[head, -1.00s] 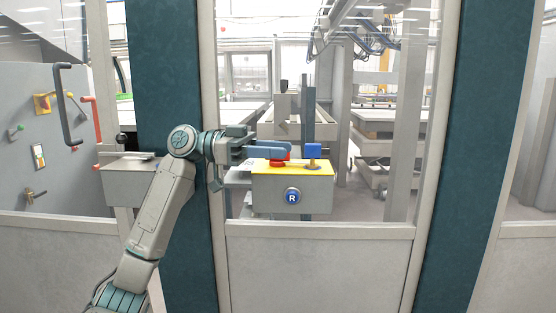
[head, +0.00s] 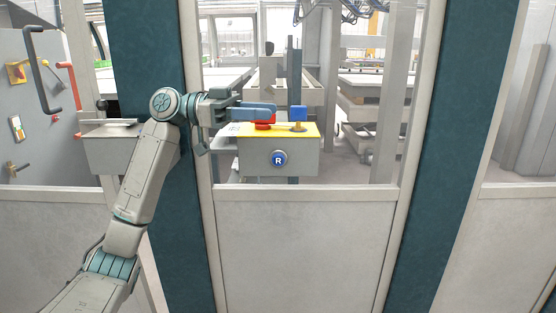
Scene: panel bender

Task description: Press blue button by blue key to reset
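A control box (head: 245,160) with a yellow top stands in front of the glass panel. A round blue button marked R (head: 279,158) is on its front face. A blue key (head: 299,113) stands upright in a brass-coloured lock on the top, at the right. A red button (head: 265,125) sits on the top, left of the key. My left gripper (head: 262,110) reaches in from the left, its blue-grey fingers above the red button and just left of the key. The near finger hides the other, so its opening is unclear. My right gripper is out of view.
A grey cabinet with a dark handle (head: 42,70) and a red handle (head: 70,85) stands at the left. A grey box (head: 112,150) is behind my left arm. Teal posts (head: 452,120) flank the panel. The space right of the control box is clear.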

